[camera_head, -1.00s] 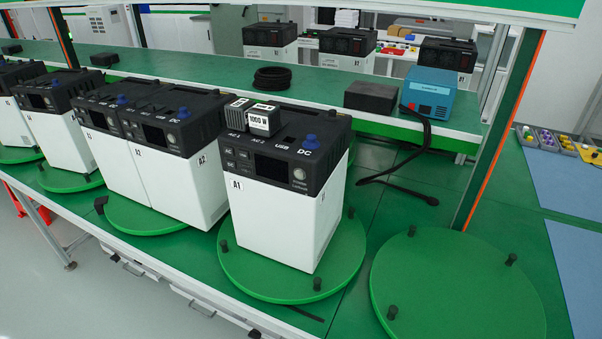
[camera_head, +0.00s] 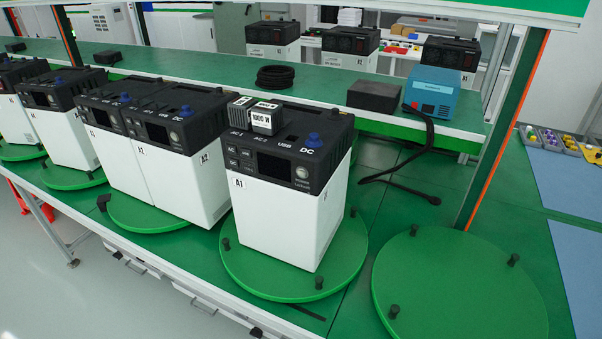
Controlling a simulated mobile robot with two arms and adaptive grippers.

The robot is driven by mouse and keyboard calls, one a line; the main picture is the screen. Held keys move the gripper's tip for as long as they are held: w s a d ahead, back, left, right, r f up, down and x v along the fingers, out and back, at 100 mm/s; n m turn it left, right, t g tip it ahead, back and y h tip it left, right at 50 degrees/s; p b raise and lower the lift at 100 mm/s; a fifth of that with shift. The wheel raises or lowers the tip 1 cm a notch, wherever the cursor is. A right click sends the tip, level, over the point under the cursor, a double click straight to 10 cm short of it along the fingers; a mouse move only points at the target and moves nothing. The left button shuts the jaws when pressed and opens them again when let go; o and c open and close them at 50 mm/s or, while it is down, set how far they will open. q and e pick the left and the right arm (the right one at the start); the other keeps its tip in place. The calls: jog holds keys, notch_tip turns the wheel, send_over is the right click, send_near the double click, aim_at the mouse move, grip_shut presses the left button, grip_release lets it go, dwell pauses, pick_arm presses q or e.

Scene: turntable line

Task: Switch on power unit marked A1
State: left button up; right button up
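The power unit marked A1 (camera_head: 282,215) stands upright on a green round turntable (camera_head: 345,272). It has a white body and a black top. Its slanted front panel (camera_head: 272,168) has a dark display, small buttons on the left and a round silver knob (camera_head: 302,172) on the right. The display is dark. A blue knob or plug (camera_head: 313,138) sits by the DC label, and a small block marked 1000 W (camera_head: 265,121) rests on top. Neither of my grippers is in view.
Units marked A2 (camera_head: 195,185) and others stand on turntables to the left. An empty turntable (camera_head: 460,285) with short black pegs lies on the right. A black cable (camera_head: 405,165), a blue box (camera_head: 431,93) and a black box (camera_head: 374,96) are behind.

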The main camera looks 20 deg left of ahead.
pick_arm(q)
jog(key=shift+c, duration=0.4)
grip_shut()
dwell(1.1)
